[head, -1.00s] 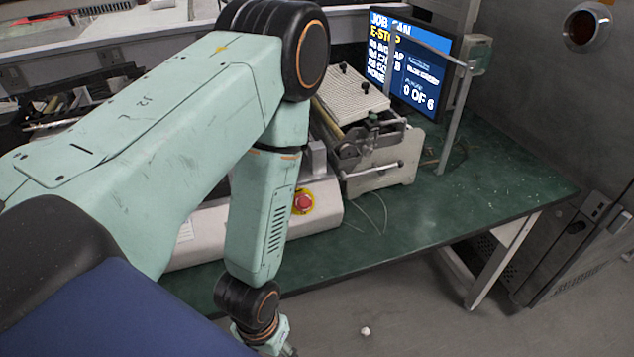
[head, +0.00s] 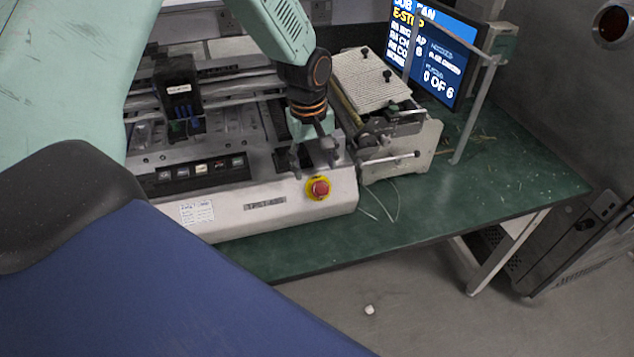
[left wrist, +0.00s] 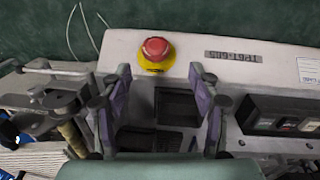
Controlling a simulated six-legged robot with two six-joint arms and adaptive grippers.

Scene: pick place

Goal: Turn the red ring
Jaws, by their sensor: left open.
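The red ring is the red mushroom-shaped knob (head: 318,187) on a yellow collar (head: 307,192), on the front face of the pale machine (head: 280,212). In the left wrist view the red knob (left wrist: 155,48) lies beyond the fingertips, near the top centre. My left gripper (head: 315,162) is just above and behind the knob in the head view, pointing down. In the left wrist view its two fingers (left wrist: 160,84) are apart with nothing between them. It does not appear to touch the knob. My right gripper is not in view.
A device with a ribbed white plate (head: 370,80) stands close to the right. A screen (head: 432,50) is behind it.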

